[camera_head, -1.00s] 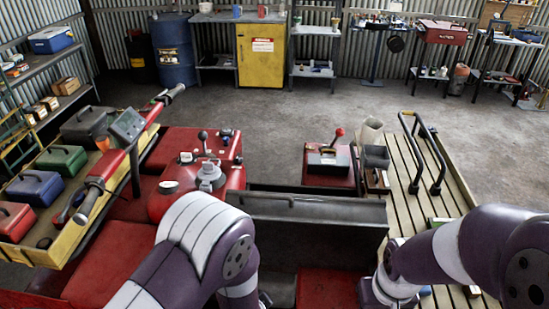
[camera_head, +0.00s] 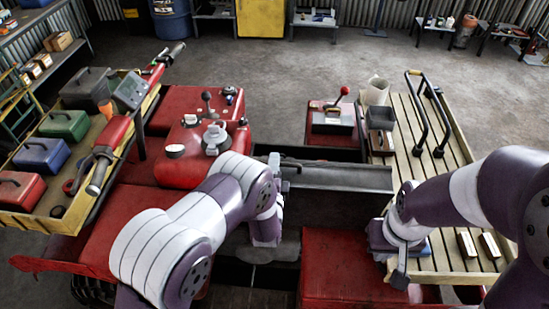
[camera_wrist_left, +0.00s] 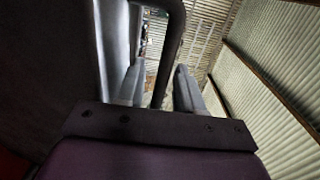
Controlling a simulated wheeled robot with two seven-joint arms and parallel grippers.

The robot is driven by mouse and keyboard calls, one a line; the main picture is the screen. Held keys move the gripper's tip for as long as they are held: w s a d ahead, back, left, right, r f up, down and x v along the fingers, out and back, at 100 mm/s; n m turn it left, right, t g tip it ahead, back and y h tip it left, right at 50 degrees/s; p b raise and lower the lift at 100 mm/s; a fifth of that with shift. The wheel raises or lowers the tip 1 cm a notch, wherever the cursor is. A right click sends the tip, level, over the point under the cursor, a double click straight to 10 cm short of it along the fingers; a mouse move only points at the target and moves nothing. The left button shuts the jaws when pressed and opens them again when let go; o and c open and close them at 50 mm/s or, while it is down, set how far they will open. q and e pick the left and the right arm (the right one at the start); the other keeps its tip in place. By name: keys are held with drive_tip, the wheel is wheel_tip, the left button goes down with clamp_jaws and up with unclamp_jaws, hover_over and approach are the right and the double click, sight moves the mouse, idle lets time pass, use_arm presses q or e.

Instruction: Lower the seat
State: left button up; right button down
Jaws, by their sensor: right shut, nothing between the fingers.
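The dark grey panel (camera_head: 340,176), which appears to be the seat, spans the middle of the red vehicle in the head view. Its exact tilt is hard to judge. My left gripper (camera_head: 281,177) is at the panel's left end, partly hidden by its own wrist. In the left wrist view, my left gripper's fingers (camera_wrist_left: 158,88) are apart. A dark curved handle bar (camera_wrist_left: 172,45) runs between or just beyond them, with a dark surface close on the left. I cannot tell whether they touch it. My right gripper (camera_head: 399,276) is shut and empty, low beside the slatted deck.
Left of the panel are a red tank (camera_head: 190,155) with levers and a steering bar (camera_head: 108,145). A yellow tray (camera_head: 40,222) holds toolboxes. On the right, a slatted wooden deck (camera_head: 455,140) carries a black rail (camera_head: 430,115). Open floor lies beyond.

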use_arm(q)
drive_tip(key=shift+w+d+r, duration=0.1)
drive_tip(key=shift+w, duration=0.3)
use_arm(e)
drive_tip(key=shift+s+d+r, duration=0.15)
drive_tip(key=shift+s+r, duration=0.1)
use_arm(q)
drive_tip(key=shift+w, duration=0.1)
use_arm(e)
drive_tip(key=shift+w, duration=0.1)
